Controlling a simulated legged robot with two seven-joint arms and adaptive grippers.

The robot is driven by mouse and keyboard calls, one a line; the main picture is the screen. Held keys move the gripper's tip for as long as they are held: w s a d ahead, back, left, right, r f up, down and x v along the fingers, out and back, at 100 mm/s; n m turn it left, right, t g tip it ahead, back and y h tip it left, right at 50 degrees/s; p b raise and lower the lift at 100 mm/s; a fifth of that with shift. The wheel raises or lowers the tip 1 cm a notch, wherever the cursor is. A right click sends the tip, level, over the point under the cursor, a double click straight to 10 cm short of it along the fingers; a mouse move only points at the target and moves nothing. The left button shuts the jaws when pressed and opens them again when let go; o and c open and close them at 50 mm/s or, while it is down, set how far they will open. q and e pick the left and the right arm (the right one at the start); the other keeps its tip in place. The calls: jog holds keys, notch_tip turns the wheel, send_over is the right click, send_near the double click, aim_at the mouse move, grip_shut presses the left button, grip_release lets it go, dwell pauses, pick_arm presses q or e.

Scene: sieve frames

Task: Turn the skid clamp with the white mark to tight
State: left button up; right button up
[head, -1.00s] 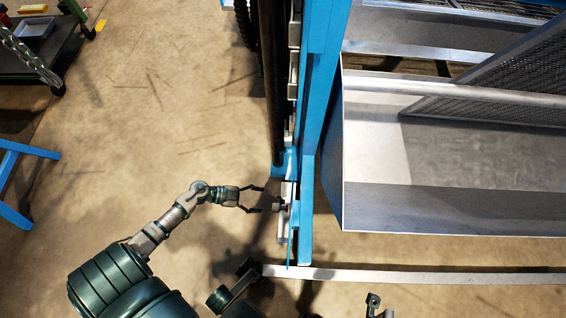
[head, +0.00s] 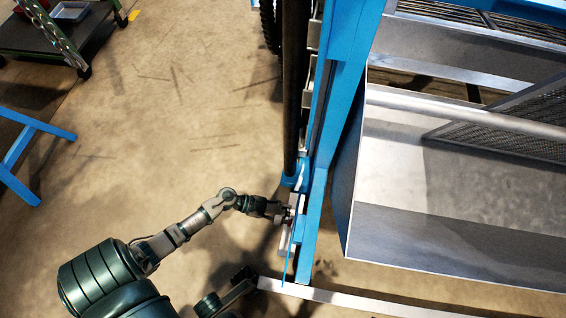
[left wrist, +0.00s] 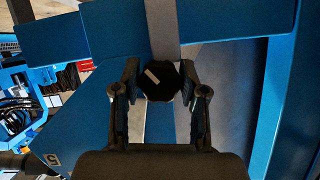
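The clamp knob (left wrist: 160,82) is a dark, many-sided knob with a short white mark, tilted up to the left, on its face. It sits in front of a grey strip on a blue frame in the left wrist view. My left gripper (left wrist: 160,90) has one finger on each side of it, both against its edges. In the head view my left gripper (head: 280,210) is at the lower end of the blue upright (head: 322,175), beside the grey clamp block (head: 288,243); its fingertips are hard to make out there.
A large grey metal tray (head: 440,240) stands right of the upright. A pale rail (head: 350,303) runs low across the floor. A blue stand (head: 25,150) and a dark cart (head: 40,40) are at the left, with open floor between.

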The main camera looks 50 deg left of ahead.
pick_arm(q)
jog(key=shift+c, duration=0.9)
jog(key=shift+a+f, duration=0.1)
jog(key=shift+a, duration=0.05)
